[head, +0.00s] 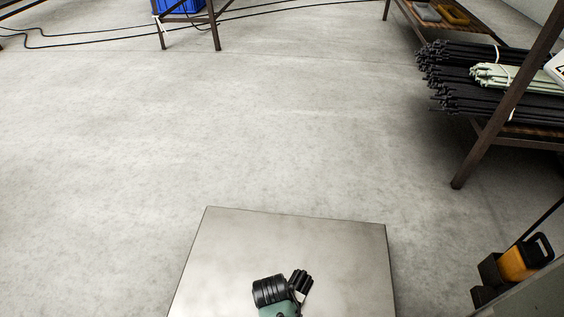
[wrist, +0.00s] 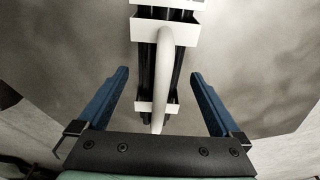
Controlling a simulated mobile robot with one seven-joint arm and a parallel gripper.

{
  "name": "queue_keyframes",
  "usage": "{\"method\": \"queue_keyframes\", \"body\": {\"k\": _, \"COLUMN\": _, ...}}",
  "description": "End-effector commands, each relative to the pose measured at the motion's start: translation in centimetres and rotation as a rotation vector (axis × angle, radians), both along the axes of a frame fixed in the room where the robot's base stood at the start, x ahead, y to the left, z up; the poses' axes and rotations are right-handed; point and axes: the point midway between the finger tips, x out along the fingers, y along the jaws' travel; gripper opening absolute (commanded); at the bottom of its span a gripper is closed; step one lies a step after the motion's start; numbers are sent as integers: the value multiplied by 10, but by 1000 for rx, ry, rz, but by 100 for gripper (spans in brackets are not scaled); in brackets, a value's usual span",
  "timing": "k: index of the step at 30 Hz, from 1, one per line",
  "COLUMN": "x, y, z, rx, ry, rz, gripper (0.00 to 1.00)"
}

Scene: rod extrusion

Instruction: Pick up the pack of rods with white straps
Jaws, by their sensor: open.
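A pack of dark rods with white straps (wrist: 162,110) shows in the wrist view. Its white straps are broad bands, and a curved white handle (wrist: 164,50) runs along it. My gripper (wrist: 158,74) is open, with one blue finger on each side of the pack and gaps between fingers and pack. Whether the fingertips reach down beside it or stay above it, I cannot tell. In the head view, a small bundle of dark rods with a white band (head: 304,284) shows beside the black and green end of my arm, over a grey metal surface (head: 235,240).
A brown rack (head: 497,124) at the right holds several bundles of black rods (head: 450,60) and a pale strapped bundle (head: 492,75). An orange container (head: 518,264) stands at the lower right. A blue crate (head: 180,5) and cables are at the back. The middle floor is clear.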

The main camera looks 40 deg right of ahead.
Motion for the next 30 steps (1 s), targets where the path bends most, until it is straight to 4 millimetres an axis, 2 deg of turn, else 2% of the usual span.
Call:
{"method": "queue_keyframes", "body": {"k": 1, "x": 0, "y": -2, "z": -14, "rx": 0, "ry": 0, "rz": -1, "gripper": 100}}
{"method": "queue_keyframes", "body": {"k": 4, "x": 1, "y": -3, "z": -24, "rx": 0, "ry": 0, "rz": 0, "gripper": 100}}
{"method": "queue_keyframes", "body": {"k": 13, "x": 1, "y": -4, "z": -24, "rx": 0, "ry": 0, "rz": 1, "gripper": 100}}
{"method": "queue_keyframes", "body": {"k": 27, "x": 1, "y": -3, "z": -24, "rx": 0, "ry": 0, "rz": 1, "gripper": 15}}
{"method": "queue_keyframes", "body": {"k": 30, "x": 1, "y": -3, "z": -24, "rx": 0, "ry": 0, "rz": 1, "gripper": 0}}
